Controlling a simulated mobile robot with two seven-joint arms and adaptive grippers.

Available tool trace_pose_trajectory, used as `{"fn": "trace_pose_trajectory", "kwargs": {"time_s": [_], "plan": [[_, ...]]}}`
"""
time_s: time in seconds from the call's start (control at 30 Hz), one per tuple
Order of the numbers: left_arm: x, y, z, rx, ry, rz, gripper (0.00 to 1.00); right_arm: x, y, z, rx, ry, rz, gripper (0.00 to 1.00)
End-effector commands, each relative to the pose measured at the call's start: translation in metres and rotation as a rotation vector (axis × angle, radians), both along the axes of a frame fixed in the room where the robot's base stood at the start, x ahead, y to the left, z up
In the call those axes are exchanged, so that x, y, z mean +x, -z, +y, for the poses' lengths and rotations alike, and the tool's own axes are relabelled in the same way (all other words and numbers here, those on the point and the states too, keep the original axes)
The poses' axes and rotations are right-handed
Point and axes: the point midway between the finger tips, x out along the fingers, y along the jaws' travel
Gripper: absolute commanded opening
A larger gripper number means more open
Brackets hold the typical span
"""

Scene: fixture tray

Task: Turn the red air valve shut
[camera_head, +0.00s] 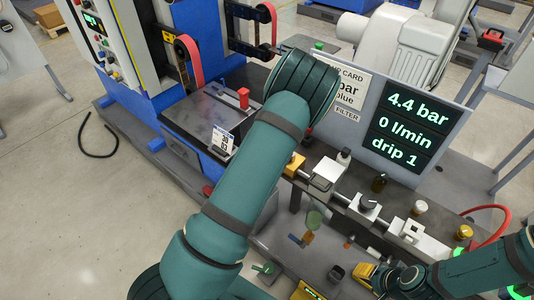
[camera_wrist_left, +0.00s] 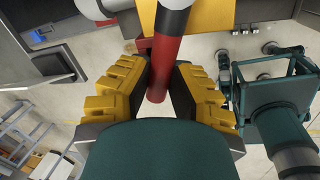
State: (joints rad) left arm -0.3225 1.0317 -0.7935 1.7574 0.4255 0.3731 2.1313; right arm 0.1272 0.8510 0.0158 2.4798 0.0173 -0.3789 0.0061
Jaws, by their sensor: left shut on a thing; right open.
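The red air valve's lever (camera_wrist_left: 160,66) shows in the left wrist view as a red bar with a black and a white band near its upper end. My left gripper (camera_wrist_left: 158,82) has its yellow fingers on both sides of this bar and is shut on it. A yellow body (camera_wrist_left: 208,12) lies behind the bar. In the head view my left arm hides the left gripper and the lever. My right gripper (camera_head: 372,276) is open at the lower right, low in front of the bench, apart from the lever.
A dark display (camera_head: 405,118) reads 4.4 bar, 0 l/min, drip 1. A red hose (camera_head: 505,216) curves at the right.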

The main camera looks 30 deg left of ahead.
Motion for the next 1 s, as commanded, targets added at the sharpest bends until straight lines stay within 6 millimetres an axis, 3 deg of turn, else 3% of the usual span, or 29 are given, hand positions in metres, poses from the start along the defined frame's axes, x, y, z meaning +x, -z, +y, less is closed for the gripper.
{"fn": "trace_pose_trajectory", "kwargs": {"time_s": [0.1, 0.4, 1.0], "plan": [[-0.004, 0.0, -0.011, 0.0, -0.091, 0.011, 0.0, -0.001, -0.014, -0.001, 0.002, 0.0, 0.001, 0.47], [-0.007, 0.002, -0.024, 0.0, -0.281, 0.01, 0.0, -0.001, -0.032, -0.001, 0.006, -0.001, 0.001, 0.47], [-0.008, 0.004, -0.031, -0.003, -0.381, 0.009, 0.0, -0.002, -0.039, -0.002, 0.008, -0.002, 0.0, 0.47]]}}
